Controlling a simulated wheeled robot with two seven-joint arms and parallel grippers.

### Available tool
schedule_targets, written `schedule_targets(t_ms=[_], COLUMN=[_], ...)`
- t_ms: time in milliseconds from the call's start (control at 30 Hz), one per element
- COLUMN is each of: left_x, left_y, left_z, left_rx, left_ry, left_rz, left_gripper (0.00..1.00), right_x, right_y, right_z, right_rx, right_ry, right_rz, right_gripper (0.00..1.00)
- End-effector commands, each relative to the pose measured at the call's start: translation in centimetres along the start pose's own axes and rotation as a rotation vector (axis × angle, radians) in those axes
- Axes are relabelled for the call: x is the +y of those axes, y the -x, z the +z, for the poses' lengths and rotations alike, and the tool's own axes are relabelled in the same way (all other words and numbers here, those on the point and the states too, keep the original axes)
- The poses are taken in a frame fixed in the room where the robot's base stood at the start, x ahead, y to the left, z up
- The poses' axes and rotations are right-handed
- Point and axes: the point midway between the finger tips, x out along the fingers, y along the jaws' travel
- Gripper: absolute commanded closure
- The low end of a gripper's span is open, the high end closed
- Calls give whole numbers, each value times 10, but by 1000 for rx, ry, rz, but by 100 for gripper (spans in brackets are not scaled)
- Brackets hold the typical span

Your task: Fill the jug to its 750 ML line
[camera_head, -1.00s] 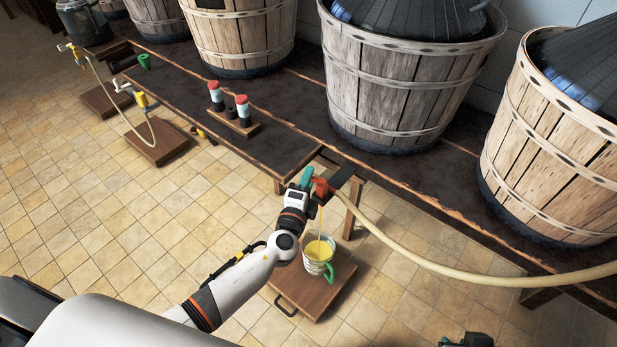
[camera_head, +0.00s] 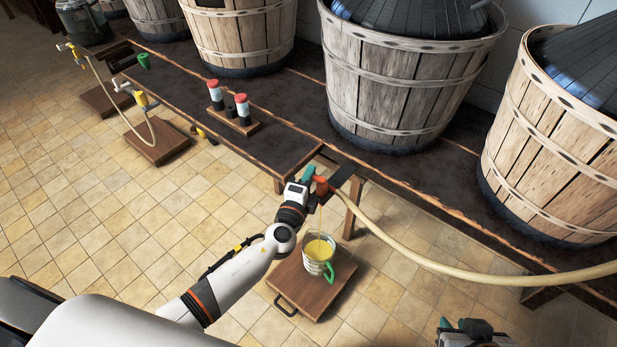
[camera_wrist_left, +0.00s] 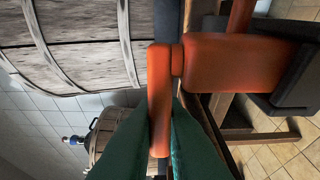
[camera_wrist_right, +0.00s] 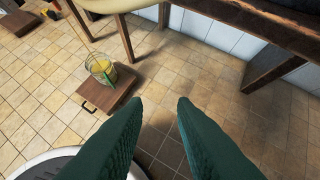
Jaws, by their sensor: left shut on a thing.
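The jug (camera_head: 313,254) is clear with a green handle and stands upright on a low wooden board (camera_head: 302,291). It holds yellow liquid; its line marks are too small to read. A thin yellow stream falls into it from the orange tap (camera_head: 321,187). The jug also shows in the right wrist view (camera_wrist_right: 101,72). My left gripper (camera_head: 309,180) is shut on the orange tap's lever, which fills the middle of the left wrist view (camera_wrist_left: 160,85). My right gripper (camera_wrist_right: 160,104) is open and empty, away from the jug, at the lower right of the head view (camera_head: 470,328).
A pale hose (camera_head: 450,268) runs right from the tap. A rack of red-topped bottles (camera_head: 236,123) sits on the bench. Other taps and boards (camera_head: 158,143) are at left. The tiled floor is mostly clear.

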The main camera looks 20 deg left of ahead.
Motion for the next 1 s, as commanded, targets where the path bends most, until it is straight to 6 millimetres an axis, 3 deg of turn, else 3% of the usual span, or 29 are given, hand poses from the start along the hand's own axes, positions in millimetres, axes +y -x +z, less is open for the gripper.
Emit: schedule_targets(t_ms=[200,467,800,1000], left_x=[-3,-3,-3,-2], left_y=[-3,-7,-11,-12], left_z=[-1,-1,0,2], left_rx=[-79,-169,-286,-342], left_ry=[-1,-3,-2,-2], left_rz=[1,1,0,-1], left_gripper=[100,100,100,100], right_x=[6,14,24,27], right_y=[-8,5,46,72], right_z=[48,101,153,169], right_rx=[-274,-599,-1022,-1219], right_ry=[5,8,3,-3], right_rz=[13,33,61,74], right_gripper=[76,76,76,76])
